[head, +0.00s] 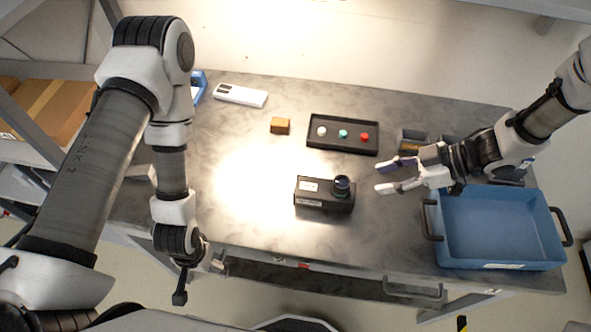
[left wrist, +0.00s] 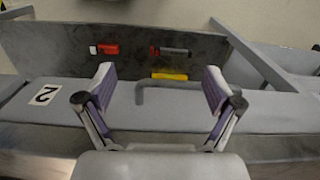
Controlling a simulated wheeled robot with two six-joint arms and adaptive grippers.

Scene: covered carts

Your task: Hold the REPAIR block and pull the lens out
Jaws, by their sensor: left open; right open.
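A black block (head: 310,195) with a white label lies on the grey table near its front middle. A dark round lens (head: 342,185) stands upright on the block's right end. The label's text is too small to read. My right gripper (head: 386,175) is open and empty above the table, a short way right of the lens, fingers pointing left. My left gripper hangs at the table's front left edge in the head view, its fingers mostly hidden. In the left wrist view, my left gripper (left wrist: 158,90) is open and empty, facing the cart's front and a lower shelf.
A blue bin (head: 500,262) stands at the table's right. A black tray (head: 343,148) with white, green and red round pieces lies behind the block. An orange-brown block (head: 280,125) and a white device (head: 240,95) lie further back. The table left of the black block is clear.

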